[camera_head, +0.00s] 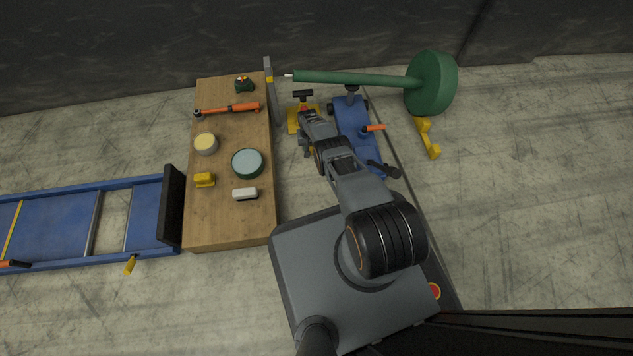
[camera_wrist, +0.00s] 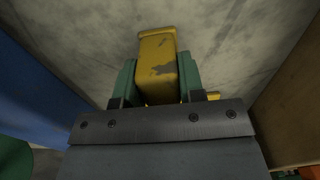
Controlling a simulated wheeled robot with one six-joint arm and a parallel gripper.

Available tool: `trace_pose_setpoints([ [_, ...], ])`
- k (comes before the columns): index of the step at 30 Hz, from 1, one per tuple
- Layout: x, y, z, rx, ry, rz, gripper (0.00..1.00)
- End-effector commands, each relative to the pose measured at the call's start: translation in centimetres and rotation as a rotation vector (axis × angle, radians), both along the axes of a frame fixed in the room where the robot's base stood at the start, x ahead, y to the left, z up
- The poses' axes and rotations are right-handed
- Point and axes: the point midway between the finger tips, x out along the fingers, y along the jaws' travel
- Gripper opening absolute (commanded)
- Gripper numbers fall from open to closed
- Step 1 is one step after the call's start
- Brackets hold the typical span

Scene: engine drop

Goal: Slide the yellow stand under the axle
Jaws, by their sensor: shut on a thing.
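The yellow stand (camera_head: 293,121) is on the floor between the wooden bench and the blue jack. Its dark top (camera_head: 302,93) shows just on the near side of the green axle (camera_head: 350,78) in the head view. The axle runs sideways, its thin left end by a grey post and its right end in a large green disc (camera_head: 432,84). In the wrist view, my gripper (camera_wrist: 157,80) is shut on a yellow part of the stand (camera_wrist: 157,48), with a green finger on either side. My arm hides part of the stand in the head view.
The wooden bench (camera_head: 230,222) with several tools and tins is close on the left. A blue floor jack (camera_head: 350,118) is close on the right, below the axle. A yellow piece (camera_head: 429,140) lies near the disc. Open floor extends to the right.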

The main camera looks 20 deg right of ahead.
Motion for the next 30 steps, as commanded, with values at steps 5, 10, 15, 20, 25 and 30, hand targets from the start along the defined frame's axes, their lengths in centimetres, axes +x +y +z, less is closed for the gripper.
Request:
trace_pose_setpoints([
  [5,0.2,0.4,0.2,-0.001,-0.005,0.007,0.00],
  [10,0.2,0.5,0.1,-0.001,-0.004,0.009,0.47],
  [15,0.1,0.3,0.1,-0.001,-0.003,0.006,0.64],
  [20,0.1,0.2,0.0,0.000,-0.002,0.004,0.66],
  [25,-0.3,0.2,0.2,0.001,0.008,0.003,0.66],
  [30,-0.1,0.2,2.5,0.001,0.003,0.004,0.66],
])
